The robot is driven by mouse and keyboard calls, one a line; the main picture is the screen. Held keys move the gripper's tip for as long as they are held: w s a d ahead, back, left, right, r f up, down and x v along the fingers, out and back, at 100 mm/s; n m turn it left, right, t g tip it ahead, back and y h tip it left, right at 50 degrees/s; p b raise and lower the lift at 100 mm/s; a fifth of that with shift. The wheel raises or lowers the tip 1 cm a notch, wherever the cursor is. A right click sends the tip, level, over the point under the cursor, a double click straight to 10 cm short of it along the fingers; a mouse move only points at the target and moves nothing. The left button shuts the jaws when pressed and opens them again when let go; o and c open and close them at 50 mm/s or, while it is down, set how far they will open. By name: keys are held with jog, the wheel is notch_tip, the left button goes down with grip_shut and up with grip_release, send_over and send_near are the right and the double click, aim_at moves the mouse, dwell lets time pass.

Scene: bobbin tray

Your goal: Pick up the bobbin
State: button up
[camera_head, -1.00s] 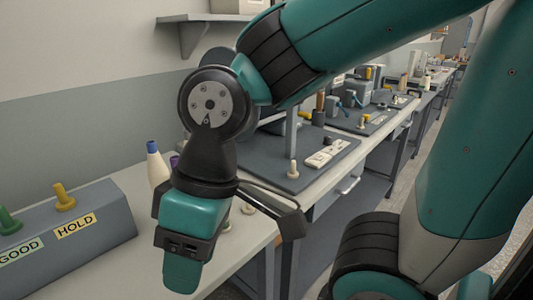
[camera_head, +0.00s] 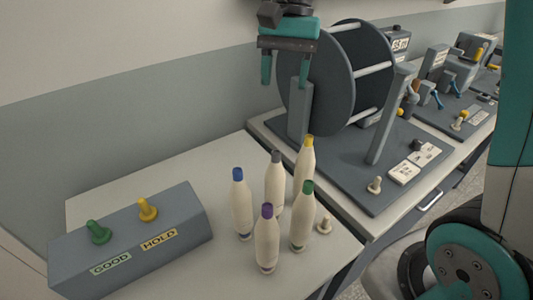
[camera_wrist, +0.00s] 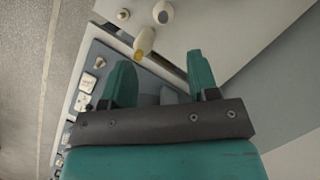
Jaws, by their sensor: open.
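Several cream bobbins stand upright in a cluster on the pale tabletop, with tops of different colours: blue (camera_head: 241,205), grey (camera_head: 274,183), yellow (camera_head: 304,165), green (camera_head: 301,220) and purple (camera_head: 266,240). My gripper (camera_head: 287,80) is above and behind the cluster, fingers pointing down, apart and empty. In the wrist view my gripper (camera_wrist: 158,68) has its two teal fingers spread. A yellow-topped bobbin (camera_wrist: 145,40) shows just beyond the fingers there, touching neither. Another pale bobbin (camera_wrist: 163,12) is cut by the top edge.
A grey box (camera_head: 130,245) labelled GOOD and HOLD, with green and yellow knobs, stands at left. A large reel (camera_head: 318,85) on a dark base plate is right behind the bobbins. A small cream peg (camera_head: 324,223) stands right of them.

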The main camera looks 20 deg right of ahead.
aim_at(276, 151)
jog(key=shift+m, duration=0.3)
jog(key=x, duration=0.7)
jog(key=w+x, duration=0.1)
jog(key=x, duration=0.3)
jog(key=shift+d+f, duration=0.3)
jog(key=shift+w+p+x, duration=0.1)
jog(key=shift+p+x, duration=0.3)
jog(key=shift+x, duration=0.95)
jog(key=shift+w+p+x, duration=0.15)
jog(key=shift+p+x, duration=0.25)
jog(key=shift+x, duration=0.95)
jog(key=shift+d, duration=0.1)
grip_shut()
